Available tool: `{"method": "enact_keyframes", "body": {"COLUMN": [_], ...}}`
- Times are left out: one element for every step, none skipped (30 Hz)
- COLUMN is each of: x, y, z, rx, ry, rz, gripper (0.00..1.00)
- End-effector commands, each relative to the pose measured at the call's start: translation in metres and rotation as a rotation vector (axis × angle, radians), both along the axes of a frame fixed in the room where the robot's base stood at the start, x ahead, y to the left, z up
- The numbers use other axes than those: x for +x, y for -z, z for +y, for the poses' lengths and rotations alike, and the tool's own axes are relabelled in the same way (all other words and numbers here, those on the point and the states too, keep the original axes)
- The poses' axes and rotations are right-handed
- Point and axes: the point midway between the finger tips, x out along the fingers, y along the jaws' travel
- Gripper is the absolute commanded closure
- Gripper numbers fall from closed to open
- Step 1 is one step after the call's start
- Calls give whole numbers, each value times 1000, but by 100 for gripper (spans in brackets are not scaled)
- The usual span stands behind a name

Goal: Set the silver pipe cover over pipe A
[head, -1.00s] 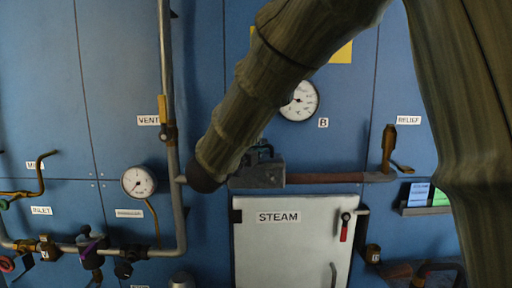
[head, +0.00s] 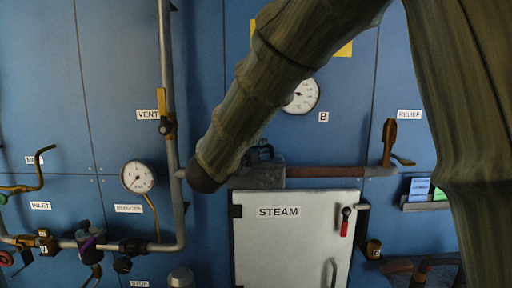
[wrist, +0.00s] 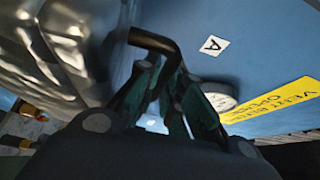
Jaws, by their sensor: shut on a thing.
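In the wrist view, my gripper (wrist: 168,75) is shut on a bent black bar that looks like a handle. A large shiny, wrinkled silver thing, which looks like the silver pipe cover (wrist: 62,50), fills the left side beside the fingers. How the bar joins it is not clear. A white label "A" (wrist: 213,45) is on the blue panel just right of the fingers. Pipe A itself cannot be made out. In the head view my arm crosses the upper middle; the gripper and the cover are hidden or cannot be told there.
In the head view, a grey block (head: 262,172) sits on a horizontal pipe above the STEAM door (head: 295,240). A gauge (head: 302,96) is near label B (head: 323,117). A vertical pipe (head: 166,70) and several valves are at left. A yellow sign (wrist: 285,100) shows in the wrist view.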

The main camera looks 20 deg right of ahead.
Motion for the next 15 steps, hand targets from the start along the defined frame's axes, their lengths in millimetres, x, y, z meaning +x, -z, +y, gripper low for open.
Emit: {"method": "enact_keyframes", "body": {"x": [0, 0, 0, 0, 0, 0, 0, 0, 0, 0, 0, 0, 0, 0, 0], "y": [1, 2, 3, 3, 4, 5, 5, 6, 7, 7, 8, 8, 9, 10, 9], "z": [0, 0, 0, 0, 0, 0, 0, 0, 0, 0, 0, 0, 0, 0, 0], "rx": [0, -1, 0, 0, 0, 0, 0, 0, -1, 0, 0, 0, 0, 0, 0], "ry": [0, 0, 0, 0, 0, 0, 0, 0, 0, 0, 0, 0, 0, 0, 0], "rz": [0, -1, 0, 0, 0, 0, 0, 0, -1, 0, 0, 0, 0, 0, -1], "gripper": [100, 100, 100, 100, 100, 100, 100, 100, 100, 100, 100, 100, 100, 100, 87]}}
